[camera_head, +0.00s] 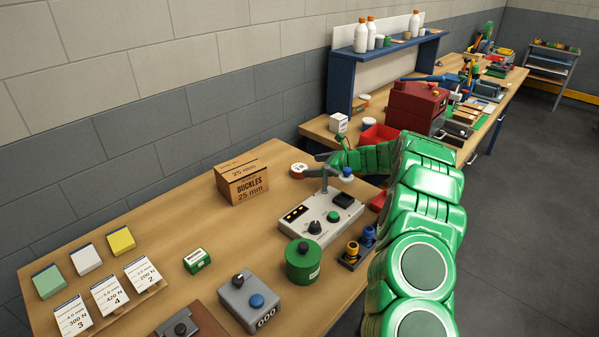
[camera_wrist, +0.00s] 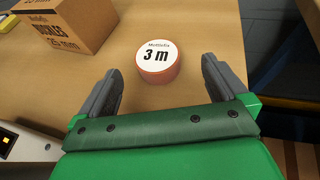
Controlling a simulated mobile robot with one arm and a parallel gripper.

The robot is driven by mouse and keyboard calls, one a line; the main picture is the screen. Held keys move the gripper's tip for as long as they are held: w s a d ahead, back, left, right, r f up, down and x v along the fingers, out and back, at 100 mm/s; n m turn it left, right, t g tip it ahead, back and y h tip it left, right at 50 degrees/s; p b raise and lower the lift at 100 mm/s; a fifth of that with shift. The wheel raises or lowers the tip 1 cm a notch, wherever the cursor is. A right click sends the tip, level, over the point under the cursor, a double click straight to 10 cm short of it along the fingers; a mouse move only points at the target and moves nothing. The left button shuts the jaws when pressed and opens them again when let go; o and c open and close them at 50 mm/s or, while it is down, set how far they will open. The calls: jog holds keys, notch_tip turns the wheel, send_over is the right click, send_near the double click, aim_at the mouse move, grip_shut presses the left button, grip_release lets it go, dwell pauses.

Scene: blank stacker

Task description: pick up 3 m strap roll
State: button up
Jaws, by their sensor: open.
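The 3 m strap roll (camera_wrist: 158,62) is a short orange-red cylinder with a white top label reading "3 m". It lies flat on the wooden workbench in the wrist view, ahead of and between the fingertips. In the head view the roll (camera_head: 299,170) sits just left of my gripper (camera_head: 321,165). My gripper (camera_wrist: 163,80) is open, with one dark grey finger on each side, and nothing is between the fingers. The roll appears apart from both fingers.
A cardboard buckles box (camera_head: 242,182) stands left of the roll. A grey control unit (camera_head: 320,218) with knobs is in front of it, near my arm. A white box (camera_head: 339,122) and a red bin (camera_head: 378,135) are behind. Bare bench (camera_head: 200,225) lies around the buckles box.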

aim_at(303, 168)
jog(key=shift+s+f+x, duration=0.1)
jog(key=shift+s+x, duration=0.05)
jog(key=shift+x, duration=1.2)
jog(key=shift+s+f+x, duration=0.1)
jog(key=shift+x, duration=1.3)
jog(key=c, duration=1.2)
